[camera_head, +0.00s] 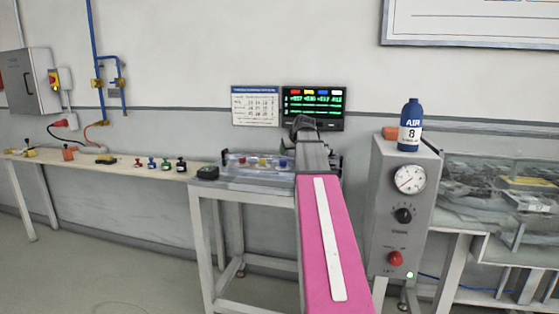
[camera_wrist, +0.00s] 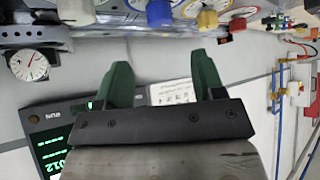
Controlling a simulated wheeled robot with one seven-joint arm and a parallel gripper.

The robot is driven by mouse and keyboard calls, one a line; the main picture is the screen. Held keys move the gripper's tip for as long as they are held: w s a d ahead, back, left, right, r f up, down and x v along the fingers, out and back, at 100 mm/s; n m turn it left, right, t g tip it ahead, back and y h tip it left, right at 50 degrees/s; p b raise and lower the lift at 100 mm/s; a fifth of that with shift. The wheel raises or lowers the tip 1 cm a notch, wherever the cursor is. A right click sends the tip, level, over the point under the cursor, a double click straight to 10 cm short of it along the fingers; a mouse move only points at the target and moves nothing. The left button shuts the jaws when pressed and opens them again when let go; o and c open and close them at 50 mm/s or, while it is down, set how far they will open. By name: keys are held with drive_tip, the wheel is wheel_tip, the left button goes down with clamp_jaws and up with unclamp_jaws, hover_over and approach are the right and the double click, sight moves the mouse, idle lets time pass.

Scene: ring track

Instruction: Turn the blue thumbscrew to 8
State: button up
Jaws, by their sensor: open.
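The blue thumbscrew (camera_head: 283,163) is on a fixture (camera_head: 232,173) on the grey stand in the head view, right of a yellow thumbscrew (camera_head: 262,162) and a red one (camera_head: 238,159). In the wrist view, which looks turned over, the blue thumbscrew (camera_wrist: 159,12) is at the top edge, partly cut off, between a white knob (camera_wrist: 75,10) and the yellow one (camera_wrist: 207,18). My gripper (camera_wrist: 160,64) has two green fingers spread wide with nothing between them. The fingertips point towards the thumbscrew row and look apart from it. The blue thumbscrew's setting is not readable.
A display (camera_head: 313,107) with coloured headings and green figures stands behind the fixture, beside a printed chart (camera_head: 255,105). A grey gauge box (camera_head: 380,215) with a blue AIR bottle (camera_head: 411,125) is close right of my arm. A round dial (camera_wrist: 28,65) shows in the wrist view.

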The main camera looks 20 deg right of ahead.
sight(283, 161)
drive_tip(key=x, duration=1)
drive_tip(key=shift+w+a+f, duration=0.1)
drive_tip(key=shift+w+f, duration=0.05)
drive_tip(key=c, duration=0.9)
